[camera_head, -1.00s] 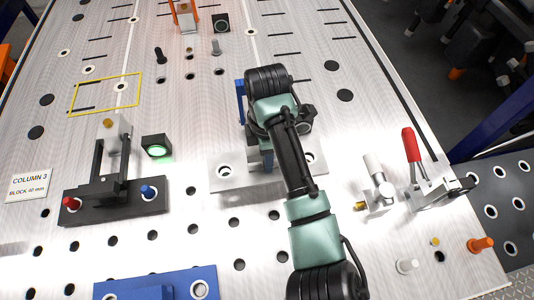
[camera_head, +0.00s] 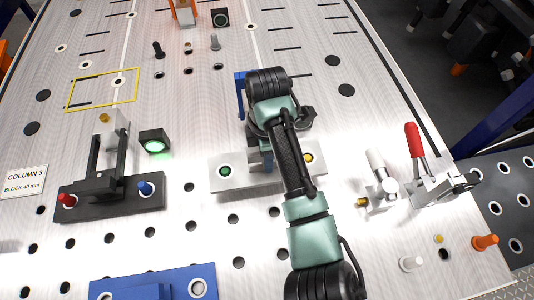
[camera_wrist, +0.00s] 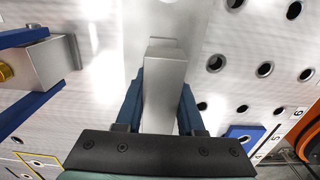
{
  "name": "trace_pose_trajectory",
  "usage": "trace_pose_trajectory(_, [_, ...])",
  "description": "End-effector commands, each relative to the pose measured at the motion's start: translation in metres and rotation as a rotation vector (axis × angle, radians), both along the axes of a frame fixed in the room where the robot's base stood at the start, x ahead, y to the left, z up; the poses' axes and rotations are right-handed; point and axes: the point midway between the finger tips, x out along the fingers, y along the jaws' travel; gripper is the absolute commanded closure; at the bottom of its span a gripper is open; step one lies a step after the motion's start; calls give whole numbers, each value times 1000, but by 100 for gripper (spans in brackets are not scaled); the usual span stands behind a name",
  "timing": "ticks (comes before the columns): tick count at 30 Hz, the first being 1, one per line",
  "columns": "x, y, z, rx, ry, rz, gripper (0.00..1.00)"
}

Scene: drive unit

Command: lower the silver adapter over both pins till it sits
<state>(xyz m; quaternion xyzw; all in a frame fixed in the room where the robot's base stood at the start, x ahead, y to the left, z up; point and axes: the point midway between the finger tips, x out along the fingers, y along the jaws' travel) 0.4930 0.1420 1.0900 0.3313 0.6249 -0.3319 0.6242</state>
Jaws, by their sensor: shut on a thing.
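The silver adapter (camera_head: 250,180) is a flat plate with a hole near each end, and in the head view it lies under my arm. A green pin top (camera_head: 225,171) shows in its left hole and a yellow pin top (camera_head: 309,157) in its right hole. My gripper (camera_wrist: 163,88) has its blue fingers shut on the adapter's upright grey block (camera_wrist: 163,95) in the wrist view. My arm hides the plate's middle in the head view. I cannot tell whether the plate lies flush on the table.
A black fixture (camera_head: 110,200) with red and blue pins stands left, beside a green-lit box (camera_head: 154,142). A red-handled clamp (camera_head: 414,143) and a silver post fitting (camera_head: 380,178) stand right. A blue block (camera_head: 150,288) lies in front.

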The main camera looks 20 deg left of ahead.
Motion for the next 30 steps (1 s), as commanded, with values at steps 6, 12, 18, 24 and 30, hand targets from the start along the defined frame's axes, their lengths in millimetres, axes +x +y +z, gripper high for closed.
trace_pose_trajectory(6, [1,0,-6,2,-5,0,100])
trace_pose_trajectory(12, [1,0,-11,3,-4,0,100])
trace_pose_trajectory(18, [1,0,-17,3,-4,0,100])
trace_pose_trajectory(24, [1,0,-23,3,-4,0,100])
trace_pose_trajectory(30, [1,0,-28,3,-4,0,100])
